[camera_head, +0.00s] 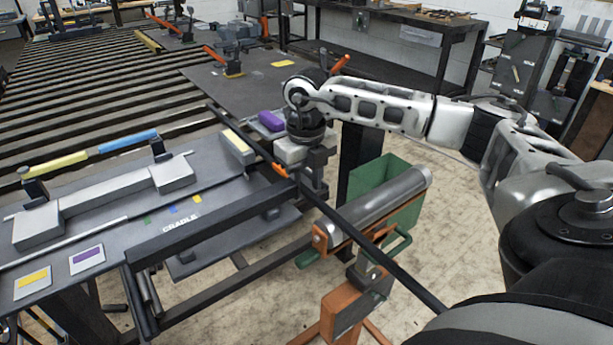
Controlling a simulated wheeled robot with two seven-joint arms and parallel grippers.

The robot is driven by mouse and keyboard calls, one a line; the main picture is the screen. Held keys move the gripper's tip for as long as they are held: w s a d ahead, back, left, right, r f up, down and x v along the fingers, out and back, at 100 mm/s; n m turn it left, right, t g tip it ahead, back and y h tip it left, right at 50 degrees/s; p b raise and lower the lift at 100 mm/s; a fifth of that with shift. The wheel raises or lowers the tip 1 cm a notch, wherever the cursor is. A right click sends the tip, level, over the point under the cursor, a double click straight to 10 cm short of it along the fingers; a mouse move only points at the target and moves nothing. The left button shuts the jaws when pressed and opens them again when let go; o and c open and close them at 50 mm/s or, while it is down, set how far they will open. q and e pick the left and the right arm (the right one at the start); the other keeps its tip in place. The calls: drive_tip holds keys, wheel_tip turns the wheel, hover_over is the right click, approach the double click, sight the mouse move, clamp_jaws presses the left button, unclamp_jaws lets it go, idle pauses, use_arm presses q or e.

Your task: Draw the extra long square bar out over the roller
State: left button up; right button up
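The extra long dark square bar (345,226) runs slantwise from the rack side at the upper left to the lower right. It has an orange band (281,169) and passes over the roller. The grey roller (378,206) sits on an orange stand (345,305). The bar's near end reaches past the roller toward my body. My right gripper (314,192) points down at the bar, just past the orange band on the roller side. Its fingertips are at the bar, but their gap is hidden. My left gripper is not in view.
A grey cradle table (205,213) stands at the left, with coloured blocks and pads. A green bin (386,175) stands behind the roller. A slatted rack (95,85) fills the upper left. A dark workbench (395,20) stands at the back. Floor is open at the right of the stand.

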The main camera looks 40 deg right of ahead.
use_arm(q)
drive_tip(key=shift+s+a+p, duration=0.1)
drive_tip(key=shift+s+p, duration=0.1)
drive_tip(key=shift+p, duration=0.35)
use_arm(e)
wheel_tip(320, 180, up, 16)
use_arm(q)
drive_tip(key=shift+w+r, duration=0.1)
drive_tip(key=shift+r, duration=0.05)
use_arm(e)
drive_tip(key=shift+s, duration=0.1)
